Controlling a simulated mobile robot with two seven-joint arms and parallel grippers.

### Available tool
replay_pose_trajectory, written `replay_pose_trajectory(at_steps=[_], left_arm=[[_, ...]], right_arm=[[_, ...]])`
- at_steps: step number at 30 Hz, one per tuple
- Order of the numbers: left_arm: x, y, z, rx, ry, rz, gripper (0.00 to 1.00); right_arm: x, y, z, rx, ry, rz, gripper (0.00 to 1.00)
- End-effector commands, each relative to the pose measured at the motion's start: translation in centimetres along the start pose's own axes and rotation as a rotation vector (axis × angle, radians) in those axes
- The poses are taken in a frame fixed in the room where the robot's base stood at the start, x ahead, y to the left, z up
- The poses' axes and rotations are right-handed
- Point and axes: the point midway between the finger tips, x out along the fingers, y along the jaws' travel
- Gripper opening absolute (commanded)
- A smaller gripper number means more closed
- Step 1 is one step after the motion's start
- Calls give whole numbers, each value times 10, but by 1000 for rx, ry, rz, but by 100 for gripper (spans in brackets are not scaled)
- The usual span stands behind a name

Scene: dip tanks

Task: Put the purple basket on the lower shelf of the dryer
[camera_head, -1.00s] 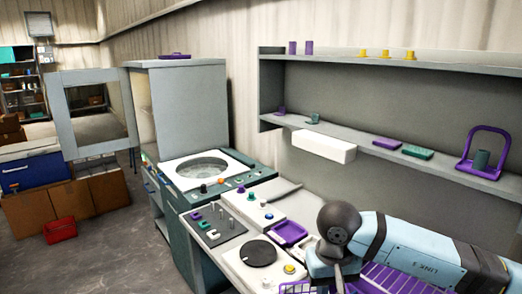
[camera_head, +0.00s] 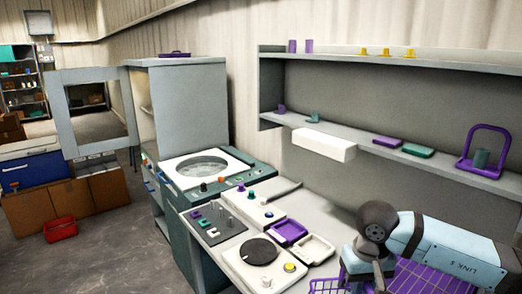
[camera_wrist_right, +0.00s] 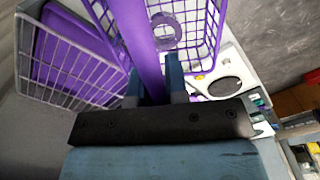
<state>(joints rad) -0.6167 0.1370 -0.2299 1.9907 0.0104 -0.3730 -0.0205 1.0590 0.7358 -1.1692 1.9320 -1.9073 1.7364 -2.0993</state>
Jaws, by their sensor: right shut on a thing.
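The purple basket (camera_head: 435,283) is at the bottom right of the head view, partly hidden by my right arm and cut off by the edge. In the right wrist view its open-grid wall (camera_wrist_right: 200,25) fills the upper middle. My right gripper (camera_head: 377,274) is shut on its purple handle bar, which shows between the fingers (camera_wrist_right: 154,85) in the wrist view. The tall grey cabinet (camera_head: 190,105), apparently the dryer, stands left of centre. Its windowed door (camera_head: 88,142) is open to the left. A shelf edge shows inside, but most of the interior is hidden. My left gripper is not in view.
A counter with a round basin (camera_head: 202,168), knobs and a black disc (camera_head: 258,252) lies between basket and cabinet. A purple tray (camera_head: 290,232) and a white tray (camera_head: 304,250) lie nearby. A red bin (camera_head: 60,229) sits on the floor. Wall shelves (camera_head: 385,148) run above the counter.

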Motion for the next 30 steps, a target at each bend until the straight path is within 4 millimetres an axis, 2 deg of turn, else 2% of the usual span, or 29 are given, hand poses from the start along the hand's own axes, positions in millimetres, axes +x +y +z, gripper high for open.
replay_pose_trajectory(at_steps=[3, 9, 13, 30], left_arm=[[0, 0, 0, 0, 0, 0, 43], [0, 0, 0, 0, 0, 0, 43], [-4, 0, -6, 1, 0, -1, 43], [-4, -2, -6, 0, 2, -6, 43]], right_arm=[[0, 16, -1, 26, 2, -1, 0], [0, 32, -2, 50, 3, -1, 0], [-7, 32, -2, 49, 3, -2, 0], [-8, 32, -2, 50, 4, 0, 0]])
